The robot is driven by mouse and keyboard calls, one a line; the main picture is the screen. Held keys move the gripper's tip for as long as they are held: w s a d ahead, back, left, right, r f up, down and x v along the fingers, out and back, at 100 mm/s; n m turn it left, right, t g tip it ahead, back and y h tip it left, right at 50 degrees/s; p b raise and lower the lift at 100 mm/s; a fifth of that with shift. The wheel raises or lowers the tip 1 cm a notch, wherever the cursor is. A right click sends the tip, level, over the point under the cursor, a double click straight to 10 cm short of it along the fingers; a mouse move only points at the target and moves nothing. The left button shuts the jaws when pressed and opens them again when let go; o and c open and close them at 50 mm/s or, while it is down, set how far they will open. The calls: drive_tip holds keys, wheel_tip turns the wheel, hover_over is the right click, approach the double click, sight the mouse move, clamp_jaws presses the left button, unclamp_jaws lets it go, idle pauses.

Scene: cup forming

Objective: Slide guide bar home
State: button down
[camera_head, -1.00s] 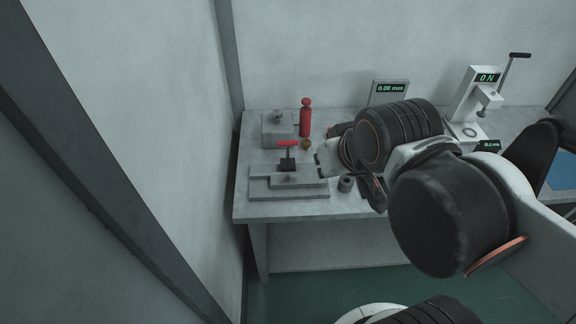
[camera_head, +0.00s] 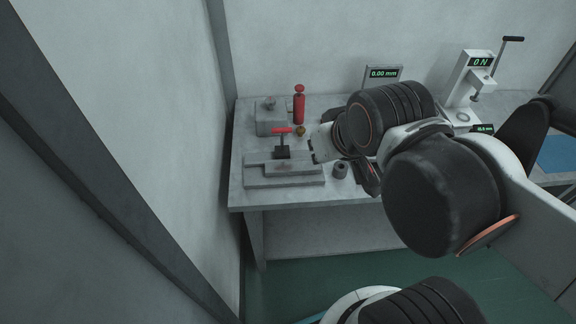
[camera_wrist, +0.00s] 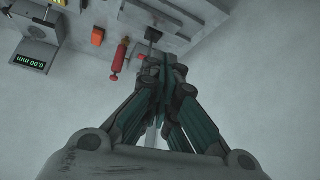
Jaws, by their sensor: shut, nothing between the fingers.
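The slide fixture stands at the left of the bench. Its grey stepped base (camera_head: 258,181) carries a flat grey bar (camera_head: 290,167); I cannot tell for certain whether this is the guide bar or how far it is in. A red T-handle (camera_head: 281,130) on a dark post stands at the fixture's back. In the wrist view, my gripper (camera_wrist: 166,62) is shut and empty, its fingertips together. They appear near a grey plate (camera_wrist: 180,18) with a small black part (camera_wrist: 153,35). Contact cannot be told. My arm covers the bench right of the fixture in the head view.
A red bottle-shaped cylinder (camera_head: 299,108) and a grey block (camera_head: 270,121) stand behind the fixture. A small dark cylinder (camera_head: 340,170) stands to its right. A 0.00 mm display (camera_head: 383,73) and a lever press (camera_head: 466,82) stand farther back. The wall closes the left side.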

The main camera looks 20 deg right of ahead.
drive_tip(key=shift+w, duration=0.1)
drive_tip(key=m+g+h+b, duration=0.35)
drive_tip(key=m+g, duration=0.45)
drive_tip(key=m, duration=1.3)
hover_over(311, 164)
drive_tip(key=d+p, duration=0.1)
drive_tip(key=d, duration=0.1)
wheel_tip(311, 164, down, 18)
drive_tip(key=b+x, duration=0.1)
drive_tip(key=x, duration=0.2)
drive_tip(key=b+x, duration=0.1)
drive_tip(key=x, duration=0.2)
drive_tip(key=b+x, duration=0.1)
drive_tip(key=x, duration=0.2)
drive_tip(key=shift+s+d+f+b, duration=0.15)
drive_tip(key=shift+s+f+b, duration=0.1)
drive_tip(key=shift+s+b, duration=0.15)
drive_tip(key=shift+w+a, duration=0.25)
drive_tip(key=shift+a, duration=0.7)
drive_tip(key=shift+w+a, duration=0.2)
drive_tip(key=shift+a, duration=0.7)
drive_tip(key=shift+w+a, duration=0.25)
drive_tip(key=shift+a, duration=0.7)
